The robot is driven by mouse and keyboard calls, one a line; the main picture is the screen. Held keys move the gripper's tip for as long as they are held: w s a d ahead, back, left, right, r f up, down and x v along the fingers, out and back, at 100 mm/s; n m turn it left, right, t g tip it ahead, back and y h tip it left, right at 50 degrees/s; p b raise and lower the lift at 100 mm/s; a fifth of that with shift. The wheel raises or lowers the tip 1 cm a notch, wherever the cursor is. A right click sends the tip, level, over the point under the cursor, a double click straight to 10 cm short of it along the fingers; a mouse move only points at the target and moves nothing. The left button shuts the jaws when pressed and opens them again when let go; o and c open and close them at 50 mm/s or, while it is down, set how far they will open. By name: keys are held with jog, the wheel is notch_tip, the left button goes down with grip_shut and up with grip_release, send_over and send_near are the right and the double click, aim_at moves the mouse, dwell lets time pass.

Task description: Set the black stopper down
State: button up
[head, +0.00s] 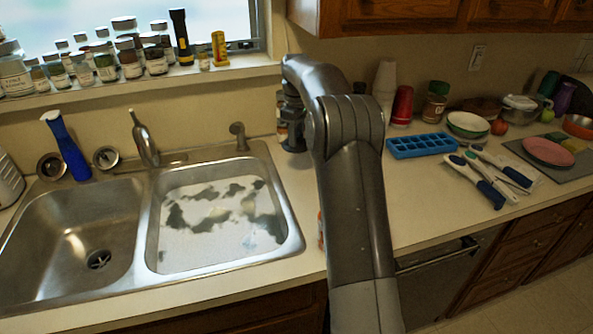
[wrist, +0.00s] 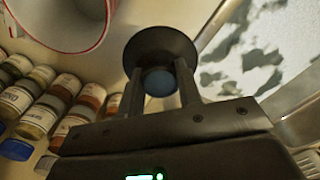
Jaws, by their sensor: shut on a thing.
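The black stopper (wrist: 160,45) is a round dark disc with a blue-grey round part under it. It shows in the wrist view between the two fingers of my gripper (wrist: 160,82), which is shut on it. In the head view my gripper (head: 292,132) is behind the double sink's right rear corner, near the wall, mostly hidden by my arm. The stopper cannot be made out clearly there, and whether it touches the counter (head: 400,215) cannot be told.
The right sink basin (head: 215,225) holds cloudy water with dark patches; the left basin (head: 80,240) is empty. Several jars (wrist: 40,100) and a red-rimmed container (wrist: 62,22) show in the wrist view. A blue ice tray (head: 422,146) and utensils (head: 480,180) lie right of my arm.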

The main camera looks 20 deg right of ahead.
notch_tip(320, 180, down, 10)
jog(key=shift+r, duration=0.25)
dwell(0.3)
jog(key=o, duration=1.1)
jog(key=shift+f, duration=0.15)
jog(key=shift+o, duration=0.2)
